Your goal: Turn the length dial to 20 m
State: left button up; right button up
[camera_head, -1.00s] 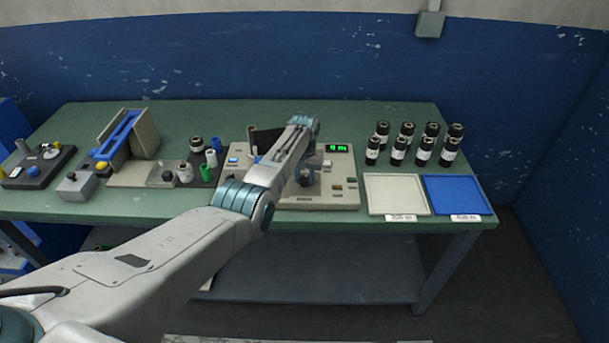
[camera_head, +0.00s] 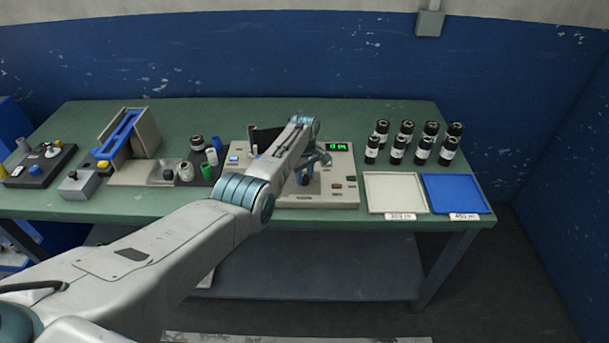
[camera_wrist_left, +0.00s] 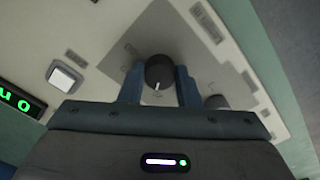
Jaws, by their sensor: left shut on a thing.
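The length dial (camera_wrist_left: 158,70) is a round dark knob with a white pointer mark, seen in the left wrist view. It stands on a grey patch of the beige machine panel (camera_head: 343,172). My left gripper (camera_wrist_left: 159,82) is shut on the dial, one blue finger on each side; the pointer mark faces the gripper's body. My right gripper is not in view.
Bottles, a blue-topped holder (camera_head: 122,133) and small devices stand to the left.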

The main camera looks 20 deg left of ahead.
aim_at(305, 177)
pick_arm(q)
jog(key=shift+n, duration=0.9)
jog(key=o, duration=1)
jog(key=shift+r, duration=0.1)
jog(key=shift+r, duration=0.25)
notch_tip(305, 177, up, 10)
jog(key=shift+r+b, duration=0.1)
jog(key=shift+b, duration=0.25)
